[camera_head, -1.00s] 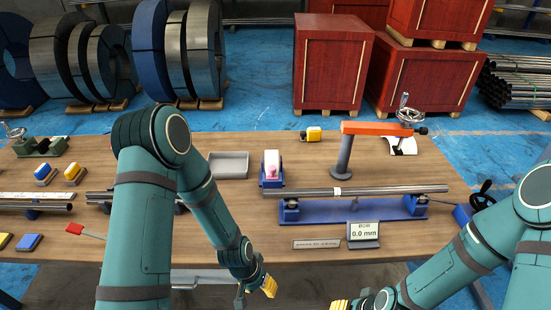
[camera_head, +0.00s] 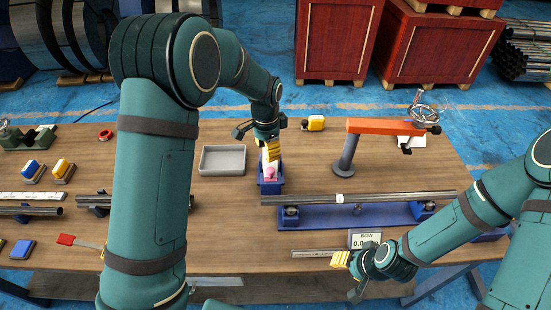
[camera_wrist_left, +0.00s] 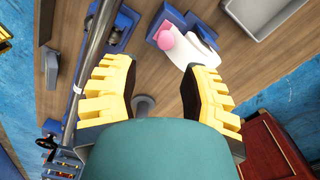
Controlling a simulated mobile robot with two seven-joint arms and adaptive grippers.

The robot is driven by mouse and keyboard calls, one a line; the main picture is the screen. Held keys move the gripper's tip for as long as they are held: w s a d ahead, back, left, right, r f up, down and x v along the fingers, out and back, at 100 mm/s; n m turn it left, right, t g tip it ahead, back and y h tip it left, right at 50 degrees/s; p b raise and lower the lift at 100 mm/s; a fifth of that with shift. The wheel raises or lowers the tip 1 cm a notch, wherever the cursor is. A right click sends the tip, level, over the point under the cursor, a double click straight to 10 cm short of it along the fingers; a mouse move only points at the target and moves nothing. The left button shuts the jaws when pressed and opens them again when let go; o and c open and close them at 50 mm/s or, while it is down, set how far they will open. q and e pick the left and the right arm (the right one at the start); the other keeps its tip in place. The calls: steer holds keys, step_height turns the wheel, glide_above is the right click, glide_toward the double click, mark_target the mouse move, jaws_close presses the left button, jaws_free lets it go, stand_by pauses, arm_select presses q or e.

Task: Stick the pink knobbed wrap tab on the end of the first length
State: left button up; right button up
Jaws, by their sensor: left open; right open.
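The pink-knobbed wrap tab (camera_head: 270,173) sits in a blue holder (camera_head: 271,187) at the table's middle. Its round pink knob (camera_wrist_left: 165,39) and a white sheet (camera_wrist_left: 188,50) show in the left wrist view. My left gripper (camera_head: 269,149) is open and empty, just behind and above the tab in the head view; its fingers hide part of it. In the left wrist view the tab lies beyond the open fingertips (camera_wrist_left: 160,66). A long steel tube (camera_head: 400,196) with a white band (camera_head: 339,198) lies on a blue roller stand (camera_head: 360,215). My right gripper (camera_head: 346,272) is open at the table's front edge.
An orange-armed post (camera_head: 346,155) with a handwheel stands behind the tube. A grey tray (camera_head: 222,160) lies left of the holder. A display (camera_head: 364,239) stands in front of the stand, partly hidden by my right arm. My left arm hides much of the left table.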

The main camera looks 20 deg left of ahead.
mark_target(270, 170)
arm_select(q)
steer(key=f, duration=0.4)
steer(key=w+f, duration=0.1)
steer(key=f, duration=0.7)
steer(key=shift+w+d, duration=0.1)
steer(key=shift+w, duration=0.15)
steer(key=shift+r, duration=0.1)
steer(key=c, duration=0.7)
